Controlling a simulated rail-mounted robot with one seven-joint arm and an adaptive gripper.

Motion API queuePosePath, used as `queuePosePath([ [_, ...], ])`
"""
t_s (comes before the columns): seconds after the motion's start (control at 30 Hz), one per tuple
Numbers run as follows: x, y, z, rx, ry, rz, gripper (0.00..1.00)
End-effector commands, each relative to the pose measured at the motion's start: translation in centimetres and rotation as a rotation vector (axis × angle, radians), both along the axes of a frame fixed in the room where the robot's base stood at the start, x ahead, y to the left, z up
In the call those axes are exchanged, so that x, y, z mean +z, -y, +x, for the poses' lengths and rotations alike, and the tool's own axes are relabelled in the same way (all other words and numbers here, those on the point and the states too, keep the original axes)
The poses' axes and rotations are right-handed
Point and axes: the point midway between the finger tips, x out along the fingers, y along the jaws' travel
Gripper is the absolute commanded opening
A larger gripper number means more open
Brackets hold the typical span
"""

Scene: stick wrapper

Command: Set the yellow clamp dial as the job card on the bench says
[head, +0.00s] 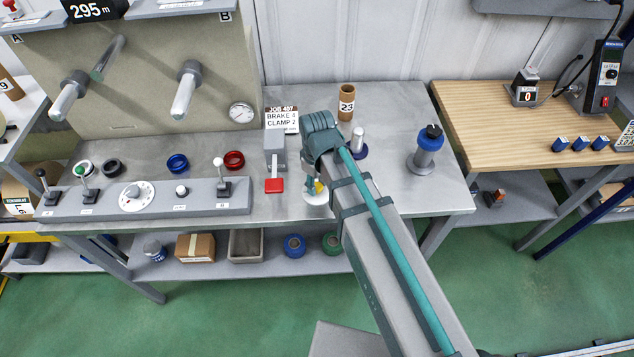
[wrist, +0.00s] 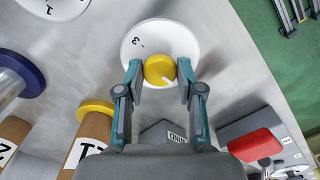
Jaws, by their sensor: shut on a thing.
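The yellow clamp dial (wrist: 158,68) is a round knob on a white scale plate (wrist: 139,38). A numeral, seemingly 3, shows on the plate; other marks are hidden or unreadable. A white pointer line on the knob points to the lower right in the wrist view, toward the right finger. My gripper (wrist: 160,75) is shut on the knob, one finger on each side. In the head view my gripper (head: 317,181) covers most of the yellow dial (head: 320,187), above the white plate (head: 316,198). The job card (head: 282,119) reads JOB 407, BRAKE 4, CLAMP 2.
A grey unit with a red lever (head: 274,185) stands just left of my gripper. A cardboard roll marked 23 (head: 346,106) and a blue-topped spool (head: 427,150) stand on the bench. A control strip (head: 215,204) with levers and a white dial (head: 136,197) lies further left.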

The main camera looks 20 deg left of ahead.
Motion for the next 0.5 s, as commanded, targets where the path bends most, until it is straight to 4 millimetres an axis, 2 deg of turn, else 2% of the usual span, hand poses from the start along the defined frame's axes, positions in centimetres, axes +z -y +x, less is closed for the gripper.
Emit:
queuePosePath([
  [0.27,0.03,-0.01,0.00,-0.036,0.000,0.000,0.02],
  [0.5,0.03,-0.03,0.03,-0.162,0.000,0.000,0.02],
])
